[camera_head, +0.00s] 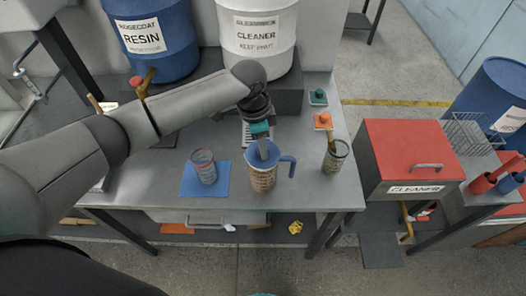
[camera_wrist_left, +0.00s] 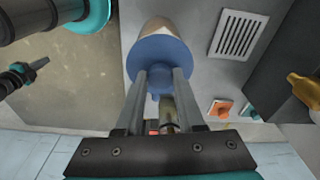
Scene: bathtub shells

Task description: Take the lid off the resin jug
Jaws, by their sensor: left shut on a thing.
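The resin jug (camera_head: 263,182) is a clear patterned vessel with a blue handle, upright on the grey workbench (camera_head: 310,190). Its blue lid (camera_head: 252,156) is at the jug's mouth, and the lid also fills the middle of the left wrist view (camera_wrist_left: 158,50). My left gripper (camera_head: 263,148) comes down from above and is shut on the lid's knob, seen between its two fingers in the left wrist view (camera_wrist_left: 158,78). Part of the jug body (camera_wrist_left: 160,24) shows beyond the lid. I cannot tell whether there is a gap under the lid. My right gripper is not seen.
A glass cup (camera_head: 204,168) on a blue mat (camera_head: 190,190) stands left of the jug. A jar with a stick (camera_head: 335,158) stands to the right. Orange (camera_head: 323,121) and green (camera_head: 318,97) pieces lie behind it. Resin (camera_head: 150,35) and cleaner (camera_head: 257,40) drums stand at the back.

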